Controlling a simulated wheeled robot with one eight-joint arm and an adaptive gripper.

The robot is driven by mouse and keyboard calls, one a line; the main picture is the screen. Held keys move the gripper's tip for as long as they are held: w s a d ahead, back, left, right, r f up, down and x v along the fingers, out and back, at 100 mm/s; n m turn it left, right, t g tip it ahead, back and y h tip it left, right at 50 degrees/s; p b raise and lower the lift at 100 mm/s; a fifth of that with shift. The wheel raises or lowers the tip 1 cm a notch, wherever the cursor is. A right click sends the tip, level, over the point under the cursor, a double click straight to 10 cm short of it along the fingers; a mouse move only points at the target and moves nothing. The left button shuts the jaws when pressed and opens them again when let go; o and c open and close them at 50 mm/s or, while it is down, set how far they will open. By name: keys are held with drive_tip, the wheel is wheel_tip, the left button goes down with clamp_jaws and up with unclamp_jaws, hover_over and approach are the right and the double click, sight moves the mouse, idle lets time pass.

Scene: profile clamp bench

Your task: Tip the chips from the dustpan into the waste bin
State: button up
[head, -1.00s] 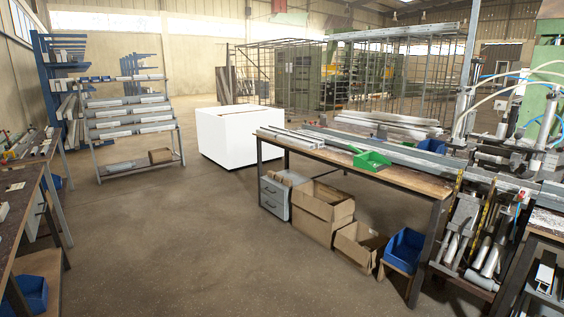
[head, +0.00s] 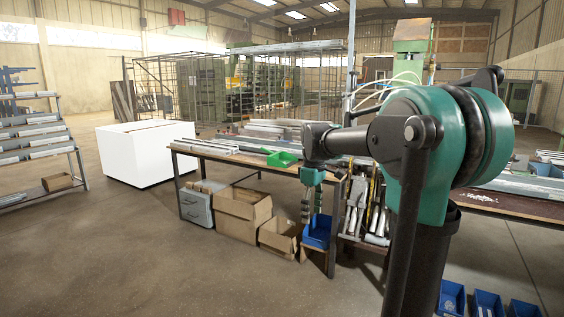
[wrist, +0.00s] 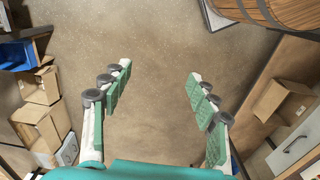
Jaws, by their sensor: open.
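My gripper (head: 312,198) hangs open and empty in front of the right end of the long workbench in the head view. In the wrist view its two green-padded fingers (wrist: 160,80) are spread wide over bare floor. White specks (head: 478,198), possibly chips, lie on the dark bench top at the right. A wooden barrel-like vessel (wrist: 285,12) with dark hoops is cut off at the wrist view's upper right; I cannot tell whether it is the waste bin.
Cardboard boxes (head: 240,212) and a blue bin (head: 317,231) stand beneath. A large white box (head: 145,152) stands behind on the left. The floor at front left is clear.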

drive_tip(key=shift+a+r+n, duration=0.1)
drive_tip(key=shift+a+n, duration=0.2)
drive_tip(key=shift+a, duration=0.95)
drive_tip(key=shift+c, duration=0.3)
drive_tip(key=shift+s, duration=0.1)
drive_tip(key=shift+c, duration=1.2)
drive_tip(key=s+d+f+m, duration=0.1)
drive_tip(key=s+f+m, duration=0.1)
drive_tip(key=s+f, duration=0.2)
drive_tip(key=s+d+f+m+t, duration=0.1)
drive_tip(key=s+f+m, duration=0.1)
drive_tip(key=f, duration=0.3)
drive_tip(key=s+d+f+m+t, duration=0.1)
drive_tip(key=s+f+m, duration=0.1)
drive_tip(key=s+f, duration=0.2)
drive_tip(key=shift+s+d+f, duration=0.15)
drive_tip(key=shift+s+f, duration=0.05)
drive_tip(key=shift+s, duration=0.6)
drive_tip(key=shift+c, duration=0.3)
drive_tip(key=s+d+f+m+t, duration=0.1)
drive_tip(key=s+f+m+t, duration=0.1)
drive_tip(key=s+f+m, duration=0.3)
drive_tip(key=s+f, duration=0.4)
drive_tip(key=s, duration=0.1)
drive_tip(key=shift+d, duration=0.3)
drive_tip(key=shift+c, duration=0.6)
